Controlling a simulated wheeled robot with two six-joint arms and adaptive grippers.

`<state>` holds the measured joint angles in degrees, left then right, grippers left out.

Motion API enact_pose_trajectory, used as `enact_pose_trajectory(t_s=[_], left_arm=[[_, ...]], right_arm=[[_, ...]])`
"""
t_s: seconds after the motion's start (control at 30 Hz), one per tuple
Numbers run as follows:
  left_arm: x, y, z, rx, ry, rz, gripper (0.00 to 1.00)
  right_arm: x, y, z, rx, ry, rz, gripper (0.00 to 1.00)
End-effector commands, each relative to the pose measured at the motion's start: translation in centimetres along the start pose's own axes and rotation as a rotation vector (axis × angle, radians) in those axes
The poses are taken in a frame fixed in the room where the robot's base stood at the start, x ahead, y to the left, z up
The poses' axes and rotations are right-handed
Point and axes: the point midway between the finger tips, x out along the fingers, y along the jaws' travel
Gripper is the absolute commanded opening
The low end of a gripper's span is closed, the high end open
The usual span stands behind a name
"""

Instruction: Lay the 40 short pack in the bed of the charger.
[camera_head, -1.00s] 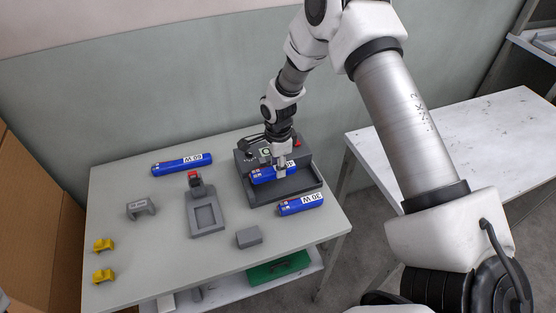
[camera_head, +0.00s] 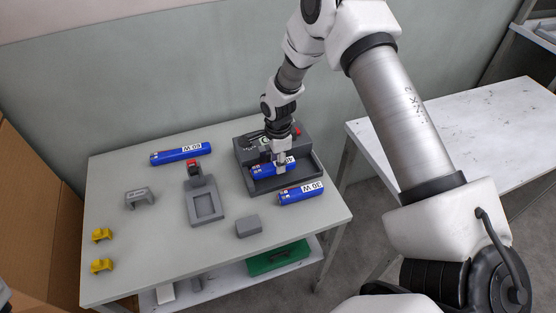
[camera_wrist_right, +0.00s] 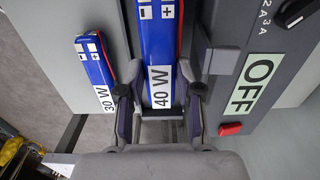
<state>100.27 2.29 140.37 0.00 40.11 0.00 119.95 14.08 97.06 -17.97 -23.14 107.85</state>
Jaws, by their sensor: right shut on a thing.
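The blue 40 W pack (camera_head: 268,170) lies at the bed of the grey charger (camera_head: 312,160), and its label shows in the right wrist view (camera_wrist_right: 160,60). My right gripper (camera_head: 281,166) is shut on the 40 W pack near its labelled end; the fingers lie on both sides of it in the wrist view (camera_wrist_right: 160,95). The gripper hides part of the pack, and I cannot tell whether the pack rests on the bed floor. The charger's panel in the wrist view bears an OFF label (camera_wrist_right: 259,80). My left gripper does not show.
A blue 30 W pack (camera_head: 298,194) lies just in front of the charger. A 60 W pack (camera_head: 172,156) lies at the back left. A grey stand (camera_head: 203,215), a grey block (camera_head: 248,226), a grey bracket (camera_head: 140,198) and yellow clips (camera_head: 102,235) are on the table (camera_head: 160,265).

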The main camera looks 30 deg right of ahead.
Motion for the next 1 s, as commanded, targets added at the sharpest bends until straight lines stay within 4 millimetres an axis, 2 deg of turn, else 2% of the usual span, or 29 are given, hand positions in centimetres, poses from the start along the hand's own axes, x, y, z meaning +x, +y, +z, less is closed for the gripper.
enact_pose_trajectory(t_s=[1.0], left_arm=[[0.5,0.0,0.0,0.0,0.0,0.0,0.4]], right_arm=[[1.5,0.0,0.0,0.0,0.0,0.0,0.0]])
